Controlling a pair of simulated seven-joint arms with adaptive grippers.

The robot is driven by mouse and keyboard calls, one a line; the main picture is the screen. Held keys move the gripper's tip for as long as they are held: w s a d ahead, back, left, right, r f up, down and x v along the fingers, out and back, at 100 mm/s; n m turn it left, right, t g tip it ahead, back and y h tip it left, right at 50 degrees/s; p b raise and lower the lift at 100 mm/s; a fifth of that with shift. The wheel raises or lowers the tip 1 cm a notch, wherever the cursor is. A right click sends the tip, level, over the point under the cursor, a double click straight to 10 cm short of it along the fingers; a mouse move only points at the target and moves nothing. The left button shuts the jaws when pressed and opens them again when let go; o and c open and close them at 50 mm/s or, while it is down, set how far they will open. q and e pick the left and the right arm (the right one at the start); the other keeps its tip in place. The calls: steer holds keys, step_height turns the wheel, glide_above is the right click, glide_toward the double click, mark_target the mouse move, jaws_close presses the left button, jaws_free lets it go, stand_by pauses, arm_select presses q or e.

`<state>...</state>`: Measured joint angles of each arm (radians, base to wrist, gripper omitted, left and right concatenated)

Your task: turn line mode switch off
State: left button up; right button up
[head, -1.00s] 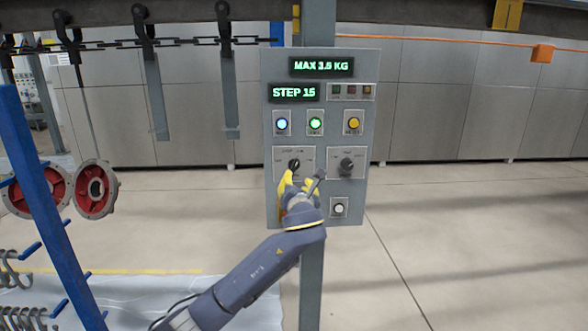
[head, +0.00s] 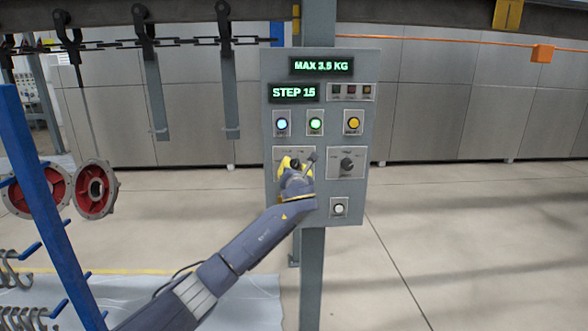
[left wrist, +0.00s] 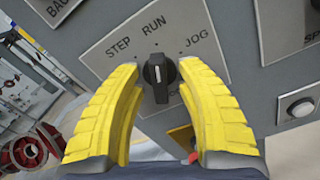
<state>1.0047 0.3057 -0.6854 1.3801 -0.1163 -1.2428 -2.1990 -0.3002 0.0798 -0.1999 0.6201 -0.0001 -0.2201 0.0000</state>
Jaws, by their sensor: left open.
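The mode switch is a black rotary knob (left wrist: 159,77) on a light plate (left wrist: 108,50) marked STEP, RUN and JOG. A further label below the knob is mostly hidden by my fingers. The knob's white mark points roughly toward RUN. My left gripper (left wrist: 160,68) is open, with one yellow finger on each side of the knob and a visible gap on both sides. In the head view my left gripper (head: 291,163) is in front of the left knob plate on the grey control panel (head: 271,215) and covers much of it.
A second knob (head: 347,165) is just to the right, with a white button (head: 338,208) below it. Lit blue, green and yellow buttons (head: 353,122) sit above. Red round parts (head: 95,190) hang at left near a blue rack (head: 40,200). Floor to the right is clear.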

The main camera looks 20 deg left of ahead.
arm_select(q)
steer(key=shift+o, duration=0.3)
jaws_close()
stand_by(0.4)
steer(key=n, duration=0.7)
steer(key=shift+d+n, duration=0.1)
steer(key=shift+n, duration=0.2)
steer(key=n, duration=0.6)
steer(key=shift+w, duration=0.1)
steer(key=n, duration=0.6)
steer(key=shift+r, duration=0.15)
steer(key=shift+n, duration=0.3)
